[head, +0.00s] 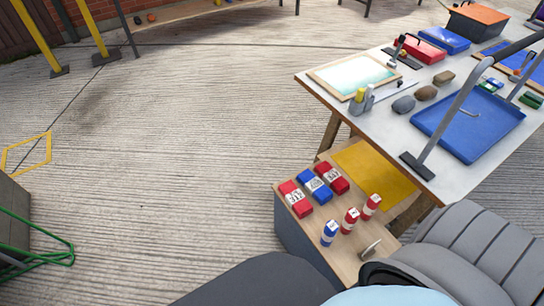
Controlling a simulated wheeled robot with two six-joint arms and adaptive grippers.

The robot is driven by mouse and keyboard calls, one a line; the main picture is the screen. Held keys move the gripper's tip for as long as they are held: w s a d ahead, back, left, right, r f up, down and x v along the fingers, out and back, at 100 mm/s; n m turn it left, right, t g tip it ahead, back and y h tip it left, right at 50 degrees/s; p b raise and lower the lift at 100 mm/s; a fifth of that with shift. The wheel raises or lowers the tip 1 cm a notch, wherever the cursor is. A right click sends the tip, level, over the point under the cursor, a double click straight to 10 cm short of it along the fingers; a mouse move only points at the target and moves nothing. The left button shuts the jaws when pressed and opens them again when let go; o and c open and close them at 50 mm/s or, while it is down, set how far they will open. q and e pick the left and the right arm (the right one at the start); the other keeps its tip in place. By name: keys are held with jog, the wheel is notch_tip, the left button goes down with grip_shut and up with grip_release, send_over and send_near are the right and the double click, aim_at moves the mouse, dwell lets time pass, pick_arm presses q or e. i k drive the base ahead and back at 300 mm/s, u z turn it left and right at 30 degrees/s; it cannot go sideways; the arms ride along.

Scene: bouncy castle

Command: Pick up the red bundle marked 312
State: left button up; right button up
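Two red bundles with white number labels lie on a low wooden-topped cabinet (318,238). One red bundle (295,198) is at the cabinet's left end. The other red bundle (331,177) is farther back and right. A blue bundle (314,186) lies between them, also with a white label. The labels are tilted and too small for me to read surely, so I cannot tell which bundle is marked 312. Neither of my grippers shows in the head view.
In front of the bundles stand a blue-and-white roll (329,233) and two red-and-white rolls (350,220) (371,206). A yellow mat (374,171) lies to the right. A white table (440,174) holds a blue tray (468,124) and stones. The floor at left is mostly clear.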

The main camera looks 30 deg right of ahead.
aim_at(294, 196)
jog(key=i, duration=1.75)
jog(key=z, duration=3.5)
